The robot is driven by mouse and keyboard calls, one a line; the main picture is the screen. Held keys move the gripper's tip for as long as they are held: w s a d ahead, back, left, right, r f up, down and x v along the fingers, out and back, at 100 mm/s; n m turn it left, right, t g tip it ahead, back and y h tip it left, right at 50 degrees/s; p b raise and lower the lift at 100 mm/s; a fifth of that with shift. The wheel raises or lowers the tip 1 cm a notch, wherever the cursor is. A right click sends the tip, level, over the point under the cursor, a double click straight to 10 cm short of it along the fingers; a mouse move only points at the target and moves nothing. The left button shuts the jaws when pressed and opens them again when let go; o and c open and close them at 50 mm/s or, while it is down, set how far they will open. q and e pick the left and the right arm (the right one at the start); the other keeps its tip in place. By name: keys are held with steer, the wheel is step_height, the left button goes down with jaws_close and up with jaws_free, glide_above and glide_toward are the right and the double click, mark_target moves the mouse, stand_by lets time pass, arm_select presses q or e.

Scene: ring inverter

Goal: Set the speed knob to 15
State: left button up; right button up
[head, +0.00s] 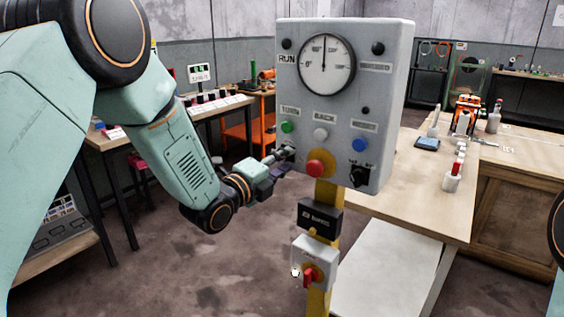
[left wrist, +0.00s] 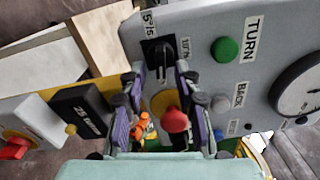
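The grey control panel (head: 385,100) stands on a yellow post in the head view. In the left wrist view, a black knob (left wrist: 160,62) sits on a dark plate, with labels that look like 5 and 10 beside it; its setting is hard to tell. My left gripper (head: 284,154) is at the panel's lower left corner and covers this knob there. In the left wrist view, its two fingers (left wrist: 160,72) are apart on both sides of the knob, with visible gaps. My right gripper is out of view.
A red button (head: 316,168) sits close to the right of my left gripper. Green (head: 287,127), white (head: 321,134) and blue (head: 360,145) buttons and a dial gauge (head: 326,66) are above. Another black knob (head: 359,176) is at lower right. A switch box (head: 315,262) hangs below.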

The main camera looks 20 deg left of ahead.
arm_select(q)
steer(key=shift+s+a, duration=0.1)
steer(key=shift+s+a, duration=0.15)
steer(key=shift+s, duration=0.15)
steer(key=v, duration=1.1)
steer(key=shift+s+r, duration=0.1)
